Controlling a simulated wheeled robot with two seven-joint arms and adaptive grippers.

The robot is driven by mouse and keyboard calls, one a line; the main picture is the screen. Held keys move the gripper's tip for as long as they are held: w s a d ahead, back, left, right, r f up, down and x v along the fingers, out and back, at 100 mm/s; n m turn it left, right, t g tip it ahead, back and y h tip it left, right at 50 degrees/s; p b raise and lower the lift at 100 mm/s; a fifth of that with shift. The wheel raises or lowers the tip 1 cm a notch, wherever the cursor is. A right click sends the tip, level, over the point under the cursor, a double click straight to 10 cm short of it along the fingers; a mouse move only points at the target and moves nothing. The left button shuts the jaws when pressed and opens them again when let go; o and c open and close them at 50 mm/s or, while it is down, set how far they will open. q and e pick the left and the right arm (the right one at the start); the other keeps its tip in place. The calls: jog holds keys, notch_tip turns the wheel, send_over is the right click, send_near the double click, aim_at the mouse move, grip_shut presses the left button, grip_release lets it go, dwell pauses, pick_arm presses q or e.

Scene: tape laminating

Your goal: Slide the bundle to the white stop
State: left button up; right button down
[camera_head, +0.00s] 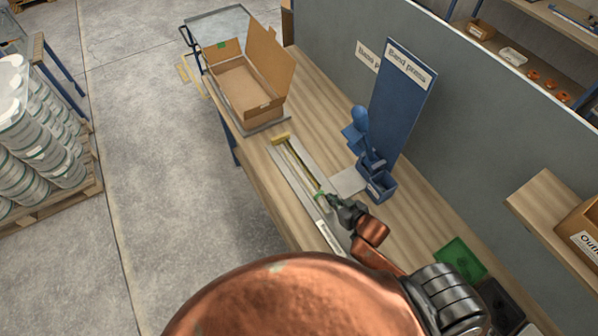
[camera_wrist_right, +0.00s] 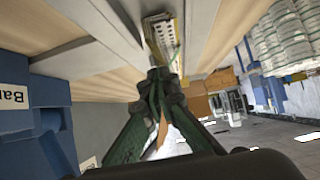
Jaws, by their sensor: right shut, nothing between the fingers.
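A long grey channel (camera_head: 283,165) lies along the table's left edge. A bundle of thin pale yellow-green strips (camera_head: 300,165) seems to lie lengthwise in it, with a mustard-yellow block (camera_head: 281,139) at its far end. My right gripper (camera_head: 323,196) is shut and empty, low over the channel at the near end of the strips. In the wrist view its dark green fingertips (camera_wrist_right: 162,74) are together, just short of a yellowish slatted piece (camera_wrist_right: 161,38); contact cannot be told. The white stop cannot be made out clearly. My left gripper is not in view.
An open cardboard box (camera_head: 245,84) sits at the table's far end. A green pad (camera_head: 460,258) lies at near right.

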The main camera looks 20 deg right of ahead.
jog(key=p, duration=0.2)
send_near(310, 176)
jog(key=w, duration=0.1)
jog(key=w+f, duration=0.1)
jog(key=w, duration=0.1)
jog(key=w+f, duration=0.1)
jog(key=w, duration=0.1)
jog(key=shift+a, duration=0.35)
jog(key=shift+w+a+f+p, duration=0.1)
jog(key=shift+w+f+p, duration=0.25)
jog(key=shift+f+p, duration=0.15)
jog(key=shift+f, duration=0.3)
jog(key=shift+s+f, duration=0.1)
jog(key=shift+f, duration=0.05)
jog(key=shift+f, duration=0.1)
